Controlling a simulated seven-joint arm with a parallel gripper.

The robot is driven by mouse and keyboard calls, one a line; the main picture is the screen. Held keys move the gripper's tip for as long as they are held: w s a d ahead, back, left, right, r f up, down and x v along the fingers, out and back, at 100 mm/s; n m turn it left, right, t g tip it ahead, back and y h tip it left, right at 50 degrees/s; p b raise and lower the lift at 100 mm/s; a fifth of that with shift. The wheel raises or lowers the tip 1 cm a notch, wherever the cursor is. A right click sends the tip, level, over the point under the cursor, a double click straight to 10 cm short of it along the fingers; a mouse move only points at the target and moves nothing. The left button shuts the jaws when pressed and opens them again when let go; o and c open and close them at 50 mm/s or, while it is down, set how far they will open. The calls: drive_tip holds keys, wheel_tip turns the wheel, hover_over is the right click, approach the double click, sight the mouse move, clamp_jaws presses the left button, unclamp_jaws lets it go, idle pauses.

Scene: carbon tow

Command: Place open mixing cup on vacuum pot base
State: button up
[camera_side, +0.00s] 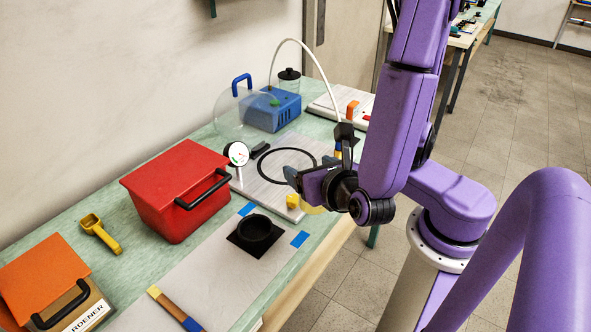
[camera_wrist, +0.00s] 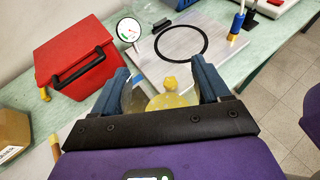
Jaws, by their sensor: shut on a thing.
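My gripper (camera_side: 316,178) is shut on a clear mixing cup. In the wrist view, its two blue-grey fingers (camera_wrist: 163,78) stand on either side of the cup, which has speckled yellow contents (camera_wrist: 168,102). In the side view the cup (camera_side: 314,210) shows only as a pale yellow part below the gripper, mostly hidden. The vacuum pot base is a pale grey plate (camera_side: 256,188) with a black ring on it; it also shows in the wrist view (camera_wrist: 180,43). The cup is over or beside its near right edge; I cannot tell its exact height.
A dial gauge (camera_side: 237,153) stands at the plate's left edge. A red box (camera_side: 178,190) is left of it. A black round mould (camera_side: 256,234) sits in front. A clear dome (camera_side: 233,112) and blue pump (camera_side: 275,110) stand behind. A yellow scoop (camera_side: 100,232) lies at left.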

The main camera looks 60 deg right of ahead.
drive_tip(key=w+d+m+g+h, duration=0.1)
drive_tip(key=w+d, duration=0.1)
drive_tip(key=d, duration=0.3)
drive_tip(key=w+d+r+m+h, duration=0.1)
drive_tip(key=w+d, duration=0.1)
drive_tip(key=d, duration=0.4)
drive_tip(key=w+d+m+g, duration=0.1)
drive_tip(key=w+d, duration=0.2)
drive_tip(key=d, duration=0.2)
drive_tip(key=shift+w+d+f, duration=0.55)
drive_tip(key=shift+w+f, duration=1.55)
drive_tip(key=shift+w, duration=0.05)
drive_tip(key=shift+w+d+f, duration=0.55)
drive_tip(key=shift+w+f, duration=1.55)
drive_tip(key=shift+w, duration=0.05)
drive_tip(key=shift+w+d+f, duration=0.55)
drive_tip(key=shift+w+f, duration=1.55)
drive_tip(key=shift+w, duration=0.05)
drive_tip(key=o, duration=1.1)
drive_tip(key=shift+f, duration=0.1)
